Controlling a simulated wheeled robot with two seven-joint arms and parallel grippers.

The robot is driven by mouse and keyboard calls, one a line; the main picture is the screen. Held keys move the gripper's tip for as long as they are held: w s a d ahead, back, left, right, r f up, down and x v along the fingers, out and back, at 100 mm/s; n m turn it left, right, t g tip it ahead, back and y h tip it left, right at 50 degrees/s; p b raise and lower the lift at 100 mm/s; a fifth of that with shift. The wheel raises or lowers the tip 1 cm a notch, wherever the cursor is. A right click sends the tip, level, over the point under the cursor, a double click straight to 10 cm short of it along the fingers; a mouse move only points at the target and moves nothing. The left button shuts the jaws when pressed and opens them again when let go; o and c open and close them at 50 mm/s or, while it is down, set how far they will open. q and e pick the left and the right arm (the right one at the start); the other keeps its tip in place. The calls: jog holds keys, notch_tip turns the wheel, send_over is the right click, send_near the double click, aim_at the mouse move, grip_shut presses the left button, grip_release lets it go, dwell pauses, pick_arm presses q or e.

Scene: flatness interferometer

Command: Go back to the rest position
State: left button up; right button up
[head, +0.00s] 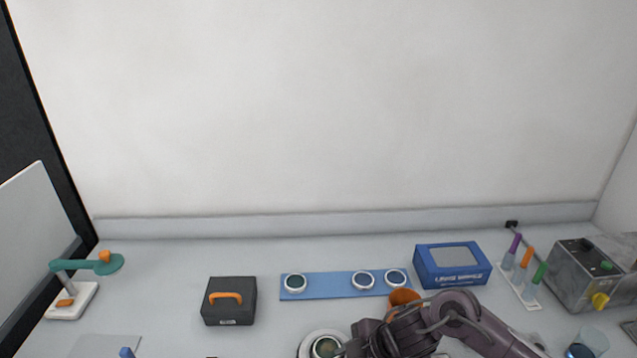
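My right arm comes in from the lower right, and its gripper (368,343) is low in the picture beside a round white holder (306,345) with a greenish disc (327,347) in it. The fingers are not clear, so I cannot tell whether they are open or shut. My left gripper is not in view. A blue strip (328,285) on the table bears three round white-rimmed discs, one at its left (295,283) and two at its right (363,280), (396,278).
Behind my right arm stands an orange cup (403,298), partly hidden. A blue box (452,265), a pen rack (518,284), a grey metal unit (580,285) and a glass beaker (590,343) stand right. A black case (229,305) and a teal-armed stand (70,300) are left.

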jog(key=s+a+r+m+t+h, duration=0.1)
jog(key=s+a+r+m+t, duration=0.1)
jog(key=a+r+m+t, duration=0.4)
jog(key=s+d+f+m+g+h, duration=0.25)
jog(key=s+d+m, duration=0.35)
jog(key=d, duration=0.3)
jog(key=s+d+f+m+g+h, duration=0.1)
jog(key=s+d+m+g+h, duration=0.15)
jog(key=s+d+m, duration=0.55)
notch_tip(320, 180, down, 32)
jog(key=s+d+f+n+g+b, duration=0.1)
jog(key=d+n+b, duration=0.1)
jog(key=n+b, duration=0.1)
jog(key=s+d+f+g+b, duration=0.1)
jog(key=s+d+f, duration=0.2)
jog(key=s+f, duration=1.6)
jog(key=shift+s+d+f+b, duration=0.2)
jog(key=shift+s+f+b, duration=0.05)
jog(key=shift+s+b, duration=0.15)
